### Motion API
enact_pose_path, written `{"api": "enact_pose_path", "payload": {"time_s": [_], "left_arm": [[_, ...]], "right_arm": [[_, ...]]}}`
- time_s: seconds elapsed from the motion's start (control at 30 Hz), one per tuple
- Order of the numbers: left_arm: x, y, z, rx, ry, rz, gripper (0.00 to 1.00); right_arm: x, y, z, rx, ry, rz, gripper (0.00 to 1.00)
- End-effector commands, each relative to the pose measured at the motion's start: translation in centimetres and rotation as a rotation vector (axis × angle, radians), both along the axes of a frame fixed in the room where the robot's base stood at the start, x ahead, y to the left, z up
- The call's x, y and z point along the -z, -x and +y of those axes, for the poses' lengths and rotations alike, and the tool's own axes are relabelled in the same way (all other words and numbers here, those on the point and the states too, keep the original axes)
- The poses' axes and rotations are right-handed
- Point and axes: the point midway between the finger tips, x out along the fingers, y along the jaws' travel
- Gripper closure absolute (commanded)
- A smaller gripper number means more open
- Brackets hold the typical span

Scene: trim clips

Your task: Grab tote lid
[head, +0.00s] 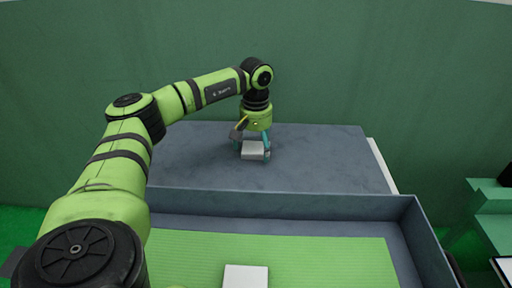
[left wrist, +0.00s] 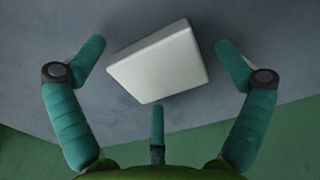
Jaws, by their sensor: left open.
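A blue-grey flat panel (head: 310,165), which looks like the tote lid, lies behind the open tote (head: 290,205). A white block (head: 253,150) sits on the panel near its middle; it also shows in the left wrist view (left wrist: 160,62). My left gripper (head: 252,146) points down over the white block. Its teal fingers are open and spread to either side of the block, with a third finger below it in the left wrist view. Gaps show between the fingers and the block. My right gripper is not in view.
The tote has raised walls and a ribbed green floor (head: 330,260). Another white block (head: 246,276) lies on that floor. A white strip (head: 382,166) runs along the panel's right side. A green stand (head: 490,208) is at the far right. A green wall is behind.

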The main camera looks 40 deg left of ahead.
Motion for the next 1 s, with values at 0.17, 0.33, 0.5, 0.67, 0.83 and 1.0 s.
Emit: {"api": "enact_pose_path", "payload": {"time_s": [0.17,0.33,0.5,0.67,0.83,1.0], "left_arm": [[0.0,0.0,0.0,-0.001,0.0,0.0,0.0],[0.0,0.0,0.0,-0.001,0.001,-0.001,0.68],[-0.1,0.0,0.0,0.0,0.0,-0.001,0.74],[-0.1,0.0,0.0,0.0,0.0,-0.001,0.74],[-1.0,-0.1,0.0,0.0,0.0,-0.004,0.74],[-3.3,-0.2,0.0,0.001,0.001,-0.006,0.74]], "right_arm": [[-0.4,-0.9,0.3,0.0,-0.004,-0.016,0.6],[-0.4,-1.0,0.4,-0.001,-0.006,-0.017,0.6],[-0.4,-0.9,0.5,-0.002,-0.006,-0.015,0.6],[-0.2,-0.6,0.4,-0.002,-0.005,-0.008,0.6],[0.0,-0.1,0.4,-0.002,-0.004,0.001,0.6],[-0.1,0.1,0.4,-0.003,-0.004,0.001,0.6]]}}
